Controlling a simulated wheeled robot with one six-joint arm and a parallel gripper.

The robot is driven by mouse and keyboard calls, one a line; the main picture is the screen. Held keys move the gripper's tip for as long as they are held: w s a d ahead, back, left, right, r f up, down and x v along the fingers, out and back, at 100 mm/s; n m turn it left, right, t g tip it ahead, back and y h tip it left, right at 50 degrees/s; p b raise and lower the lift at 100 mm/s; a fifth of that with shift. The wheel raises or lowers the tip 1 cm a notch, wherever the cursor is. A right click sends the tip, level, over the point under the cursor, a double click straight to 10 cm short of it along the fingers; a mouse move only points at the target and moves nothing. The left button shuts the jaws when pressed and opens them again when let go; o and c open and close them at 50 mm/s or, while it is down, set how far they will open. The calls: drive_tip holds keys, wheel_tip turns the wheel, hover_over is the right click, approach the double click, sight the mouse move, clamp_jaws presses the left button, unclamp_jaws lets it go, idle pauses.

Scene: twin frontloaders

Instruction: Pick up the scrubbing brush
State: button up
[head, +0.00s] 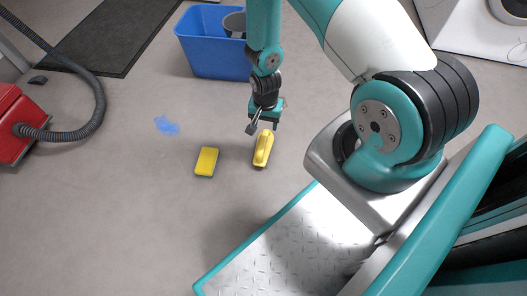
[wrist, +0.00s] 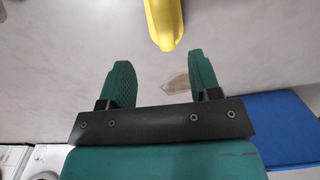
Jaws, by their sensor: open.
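The scrubbing brush (head: 263,149) is a long yellow piece lying on the grey floor, near the middle of the head view. In the wrist view, one end of the yellow brush (wrist: 165,22) shows at the top edge, beyond the fingertips and roughly in line with the gap between them; the rest is cut off. My gripper (head: 263,127) is above the floor near the brush's far end. In the wrist view, my gripper (wrist: 160,62) has its two green fingers spread apart with nothing between them.
A yellow sponge (head: 206,161) lies left of the brush. A blue patch (head: 167,126) is farther left. A blue tub (head: 212,55) with a grey bucket (head: 235,24) stands behind. A red machine (head: 15,125) with a black hose is at left. Floor around the brush is mostly clear.

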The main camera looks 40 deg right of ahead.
sight(264, 139)
wheel_tip(264, 139, down, 6)
drive_tip(key=b, duration=0.2)
drive_tip(key=shift+r+b, duration=0.2)
drive_tip(key=shift+b, duration=0.1)
drive_tip(key=f+b, duration=0.4)
drive_tip(key=f, duration=0.1)
drive_tip(key=shift+w+a+f+b, duration=0.1)
drive_tip(key=shift+w+a+b, duration=0.1)
drive_tip(key=shift+b, duration=0.2)
drive_tip(key=c, duration=1.1)
drive_tip(key=shift+o, duration=0.2)
drive_tip(key=shift+r, duration=0.25)
wheel_tip(264, 139, up, 20)
drive_tip(key=p, duration=1.2)
drive_tip(key=shift+f, duration=0.1)
